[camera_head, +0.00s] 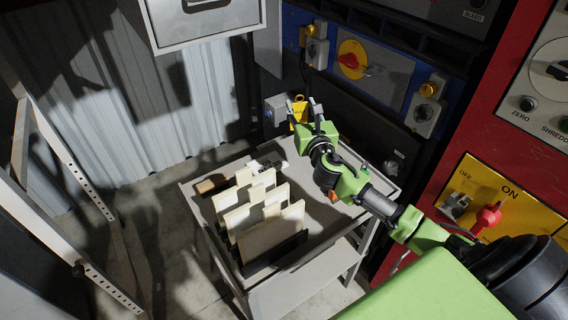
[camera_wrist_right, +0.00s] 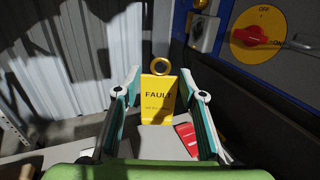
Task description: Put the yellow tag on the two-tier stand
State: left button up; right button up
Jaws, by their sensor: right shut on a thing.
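The yellow tag (camera_head: 299,110), a flat plate with a ring at its top, is held by my right gripper (camera_head: 304,104). In the right wrist view the tag (camera_wrist_right: 158,98) stands upright between the two fingers and reads "FAULT". My right gripper (camera_wrist_right: 160,88) is shut on it. The two-tier stand (camera_head: 326,222) is a grey metal stand with a top tray and a lower shelf (camera_head: 292,290). The tag is in the air near the back edge of the top tray. My left gripper is not in view.
Several pale upright boards (camera_head: 262,205) fill the left and middle of the top tray. A red item (camera_wrist_right: 187,138) lies below the right finger in the wrist view. A blue panel with a yellow and red rotary switch (camera_head: 352,60) stands behind; a red cabinet (camera_head: 500,110) is at right.

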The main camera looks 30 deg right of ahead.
aim_at(296, 113)
jog(key=shift+w+a+f+b, duration=0.1)
jog(key=shift+f+b, duration=0.15)
jog(key=shift+f, duration=0.2)
jog(key=shift+w+a+f+b, duration=0.1)
jog(key=shift+f+b, duration=0.1)
jog(key=shift+f, duration=0.25)
jog(key=shift+w+a+f+b, duration=0.1)
jog(key=shift+w+f+b, duration=0.25)
jog(key=shift+f+b, duration=0.25)
notch_tip(296, 113, down, 10)
jog(key=b, duration=0.3)
jog(key=shift+r, duration=0.15)
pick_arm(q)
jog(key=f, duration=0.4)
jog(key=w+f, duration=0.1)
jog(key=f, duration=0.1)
pick_arm(e)
jog(key=o, duration=0.8)
jog(key=shift+r, duration=0.1)
